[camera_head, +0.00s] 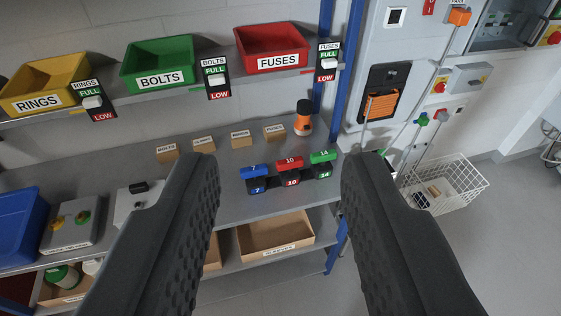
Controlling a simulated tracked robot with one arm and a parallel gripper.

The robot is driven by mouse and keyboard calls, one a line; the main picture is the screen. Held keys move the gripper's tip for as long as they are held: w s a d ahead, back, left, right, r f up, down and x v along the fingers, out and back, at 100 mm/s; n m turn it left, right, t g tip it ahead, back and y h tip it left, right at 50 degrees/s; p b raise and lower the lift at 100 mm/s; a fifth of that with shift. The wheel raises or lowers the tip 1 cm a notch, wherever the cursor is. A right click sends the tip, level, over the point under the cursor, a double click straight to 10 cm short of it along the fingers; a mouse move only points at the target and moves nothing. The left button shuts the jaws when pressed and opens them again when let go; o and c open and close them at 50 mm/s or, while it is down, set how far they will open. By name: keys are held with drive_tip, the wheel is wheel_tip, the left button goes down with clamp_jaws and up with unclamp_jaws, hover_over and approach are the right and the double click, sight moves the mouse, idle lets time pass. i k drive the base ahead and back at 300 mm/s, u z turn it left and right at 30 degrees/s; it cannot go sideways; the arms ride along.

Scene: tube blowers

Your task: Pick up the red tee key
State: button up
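The red tee key (289,162), marked 10, sits upright in its black holder on the grey bench, in the middle of a row of 3. The blue key (254,170), marked 7, is to its left and the green key (322,157), marked 14, to its right. My gripper (278,178) is open and empty, with its two black fingers wide apart in the foreground. The three keys show in the gap between the fingers, farther off than the fingertips. The red key's shank is hidden in the holder.
An orange and black tool (304,117) stands behind the keys, beside several small labelled blocks (240,138). Bins (272,47) stand on the shelf above. A blue post (325,60) rises at the right; a wire basket (446,184) is beyond it.

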sight(289, 164)
drive_tip(key=i, duration=0.85)
drive_tip(key=z, duration=0.05)
